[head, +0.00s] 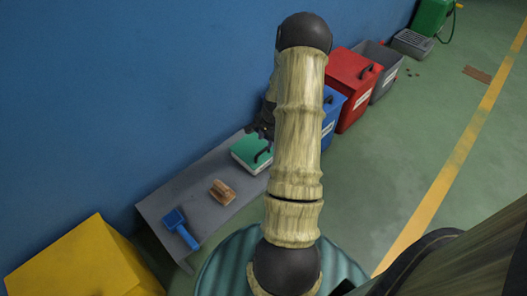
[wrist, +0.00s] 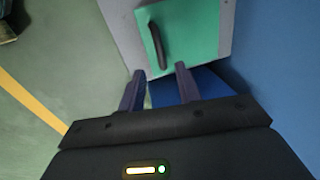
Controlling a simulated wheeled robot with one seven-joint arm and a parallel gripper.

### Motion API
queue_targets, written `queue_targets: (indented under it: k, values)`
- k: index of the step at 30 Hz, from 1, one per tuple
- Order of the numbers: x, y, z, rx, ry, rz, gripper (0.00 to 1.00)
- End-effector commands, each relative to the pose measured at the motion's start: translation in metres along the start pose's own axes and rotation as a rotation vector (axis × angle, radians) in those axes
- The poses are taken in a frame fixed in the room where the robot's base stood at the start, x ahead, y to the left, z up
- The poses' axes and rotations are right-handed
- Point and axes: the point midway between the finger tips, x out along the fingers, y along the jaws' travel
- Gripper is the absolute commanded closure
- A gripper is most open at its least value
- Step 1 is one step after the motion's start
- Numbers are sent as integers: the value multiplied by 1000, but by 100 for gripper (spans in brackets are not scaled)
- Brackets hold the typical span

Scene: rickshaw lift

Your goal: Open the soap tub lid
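The soap tub (head: 249,168) is a white box with a green lid (head: 247,149) and a dark handle on top. It stands on the right end of a grey bench. The lid lies flat and closed on it. In the wrist view, the green lid (wrist: 197,32) and its upright-looking dark handle (wrist: 157,45) are just beyond the fingertips. My gripper (wrist: 162,75) is open and empty, with its fingers apart and clear of the handle. In the head view, my gripper (head: 263,128) is near the tub's far right side, partly hidden by my arm.
The grey bench (head: 178,195) also bears a wooden brush (head: 222,192) and a blue scoop-like tool (head: 179,228). A blue wall runs behind. Blue (head: 332,110), red (head: 349,85) and grey (head: 381,68) bins stand right of the bench. A yellow box (head: 85,262) is at left.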

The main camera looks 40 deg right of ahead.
Motion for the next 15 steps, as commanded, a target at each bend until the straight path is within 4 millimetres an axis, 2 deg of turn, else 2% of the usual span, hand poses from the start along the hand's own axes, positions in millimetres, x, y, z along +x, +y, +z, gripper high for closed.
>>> queue_targets:
  k: [1,9,15]
  values:
    - [14,1,0,0,-2,1,66]
    - [58,1,0,-1,-1,1,66]
    - [69,0,0,-1,0,0,66]
